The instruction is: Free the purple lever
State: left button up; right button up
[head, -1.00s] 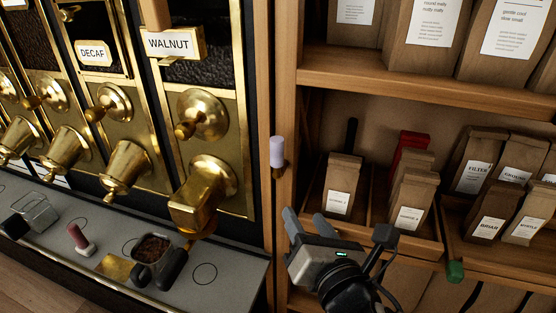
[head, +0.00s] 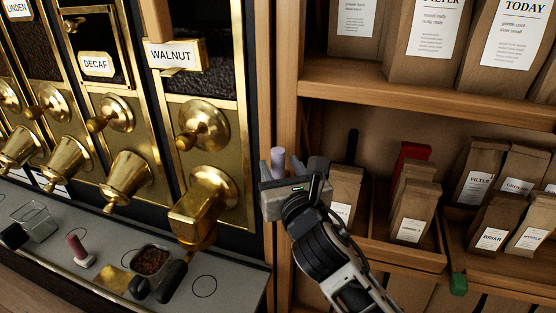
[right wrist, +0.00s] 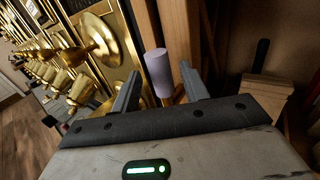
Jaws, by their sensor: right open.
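The purple lever is a pale lilac cylinder (head: 278,160) on the wooden post right of the WALNUT bin. In the right wrist view the lilac cylinder (right wrist: 159,72) stands between my open fingers, with gaps on both sides. My right gripper (head: 293,165) is open in front of the post, and its body hides the lever's lower end. The right wrist view also shows the gripper (right wrist: 157,90) with nothing clamped. Whether the lever is caught on anything cannot be seen. My left gripper is not in view.
The WALNUT bin's brass spout (head: 203,207) is close on the left. A metal scoop of beans (head: 151,262) sits on the grey counter below. Brown paper bags (head: 411,213) fill shelves on the right. The wooden post (head: 287,90) stands behind the lever.

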jog(key=shift+x, duration=1.35)
grip_shut()
